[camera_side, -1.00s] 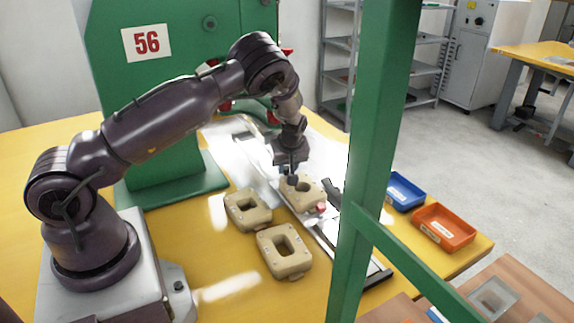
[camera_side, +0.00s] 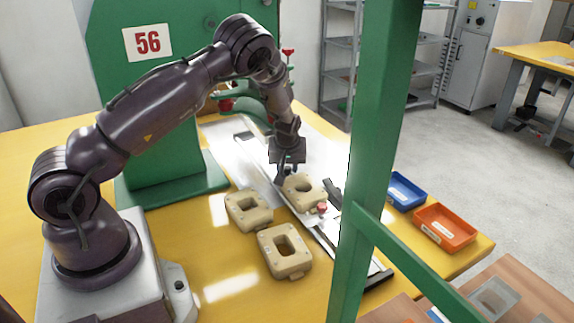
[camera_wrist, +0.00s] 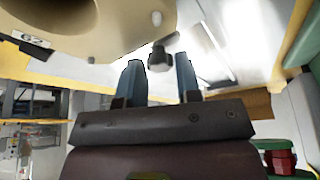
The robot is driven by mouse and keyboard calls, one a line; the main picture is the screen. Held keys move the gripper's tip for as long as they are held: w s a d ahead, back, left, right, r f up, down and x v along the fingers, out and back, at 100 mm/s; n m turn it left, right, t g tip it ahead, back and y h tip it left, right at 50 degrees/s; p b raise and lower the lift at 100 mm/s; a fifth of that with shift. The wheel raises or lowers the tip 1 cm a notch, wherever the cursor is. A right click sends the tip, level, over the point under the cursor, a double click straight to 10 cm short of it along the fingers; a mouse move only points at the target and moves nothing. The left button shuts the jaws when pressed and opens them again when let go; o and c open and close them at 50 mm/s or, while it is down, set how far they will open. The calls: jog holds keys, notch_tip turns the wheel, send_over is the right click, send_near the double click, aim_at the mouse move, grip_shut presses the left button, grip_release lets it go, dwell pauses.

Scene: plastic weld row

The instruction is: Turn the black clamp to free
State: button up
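In the wrist view a small black knob-like part, which looks like the black clamp (camera_wrist: 160,59), shows at the edge of a beige block (camera_wrist: 95,40) labelled 62. My gripper (camera_wrist: 160,68) has two blue-grey fingers standing apart, with the black part between their tips in the picture. I cannot tell whether they touch it. In the side view my gripper (camera_side: 285,172) points down at the back left edge of the beige block (camera_side: 304,189) on the metal rail. The black part is hard to make out there.
Two more beige blocks (camera_side: 249,210) (camera_side: 285,251) lie left of the rail (camera_side: 345,259). A red knob (camera_side: 322,208) and a dark bar (camera_side: 333,189) are at the block's right. A green post (camera_side: 375,120) stands in front. Blue (camera_side: 404,192) and orange (camera_side: 444,228) trays are at right.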

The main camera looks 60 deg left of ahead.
jog(key=o, duration=0.3)
jog(key=n+g, duration=0.1)
jog(key=n, duration=0.1)
jog(key=n+g, duration=0.1)
jog(key=n, duration=0.2)
jog(key=shift+w+y, duration=0.2)
jog(key=shift+y, duration=0.1)
jog(key=shift+d+r+n, duration=0.1)
jog(key=shift+r+n, duration=0.1)
jog(key=shift+n, duration=0.3)
jog(key=v, duration=1.3)
jog(key=s+d+f+m+g+h, duration=0.1)
jog(key=s+d+m+g+h, duration=0.15)
jog(key=s+m, duration=0.35)
jog(key=s+d+r+m+t+h, duration=0.2)
jog(key=s+d+r+m, duration=0.5)
jog(key=d, duration=0.3)
jog(key=shift+s+d+r, duration=0.15)
jog(key=shift+s+r, duration=0.2)
jog(key=shift+r, duration=0.55)
